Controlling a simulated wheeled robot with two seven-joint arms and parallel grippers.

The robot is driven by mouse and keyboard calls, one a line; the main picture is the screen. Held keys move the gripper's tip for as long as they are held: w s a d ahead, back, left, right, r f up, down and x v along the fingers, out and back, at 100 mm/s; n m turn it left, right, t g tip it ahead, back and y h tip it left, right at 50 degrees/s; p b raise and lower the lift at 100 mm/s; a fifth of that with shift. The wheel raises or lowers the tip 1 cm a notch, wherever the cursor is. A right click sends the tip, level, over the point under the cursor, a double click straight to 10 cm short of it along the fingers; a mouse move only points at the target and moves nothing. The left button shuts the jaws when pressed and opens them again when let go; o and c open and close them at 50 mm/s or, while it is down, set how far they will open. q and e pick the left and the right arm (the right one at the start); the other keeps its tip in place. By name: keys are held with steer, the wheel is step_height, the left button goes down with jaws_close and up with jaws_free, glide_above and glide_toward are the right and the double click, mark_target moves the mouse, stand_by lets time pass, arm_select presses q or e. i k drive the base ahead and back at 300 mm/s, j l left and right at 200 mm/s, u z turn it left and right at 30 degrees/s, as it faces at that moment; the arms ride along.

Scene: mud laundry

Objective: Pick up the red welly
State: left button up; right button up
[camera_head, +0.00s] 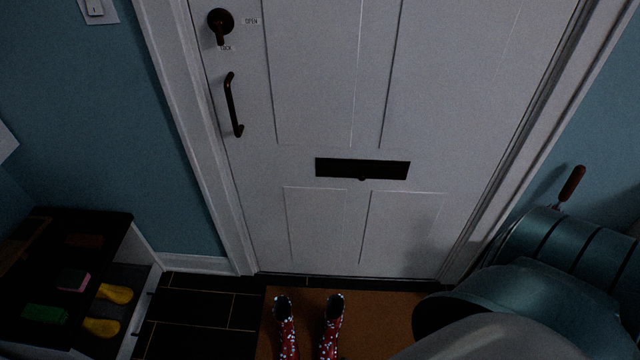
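Two red wellies with white spots stand side by side on a brown doormat (390,312) in front of the white door. The left red welly (287,330) and the right red welly (330,328) are cut off by the bottom edge of the picture, so their feet are only partly seen or hidden. They stand a little apart from each other. Neither of my grippers shows in the head view.
The shut white door (330,230) has a dark handle (233,105), a lock (220,24) and a letter slot (362,168). Dark tiles (200,305) beside the mat are clear.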

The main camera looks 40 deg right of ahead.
mark_target(289, 350)
steer(key=z, duration=0.35)
steer(key=k+l, duration=0.25)
steer(key=k, duration=0.15)
steer(key=k+l, duration=0.3)
steer(key=i+j+z, duration=0.15)
steer(key=j+z, duration=0.2)
steer(key=j, duration=0.3)
steer(key=j+z, duration=0.3)
steer(key=j, duration=0.35)
steer(key=i+j+z, duration=0.2)
steer(key=j, duration=0.2)
steer(key=i+j+z, duration=0.2)
steer(key=j, duration=0.25)
steer(key=i+j+z, duration=0.2)
steer(key=j, duration=0.25)
steer(key=j+z, duration=0.2)
steer(key=j, duration=0.25)
steer(key=i+j+z, duration=0.25)
steer(key=j, duration=0.25)
steer(key=k, duration=0.1)
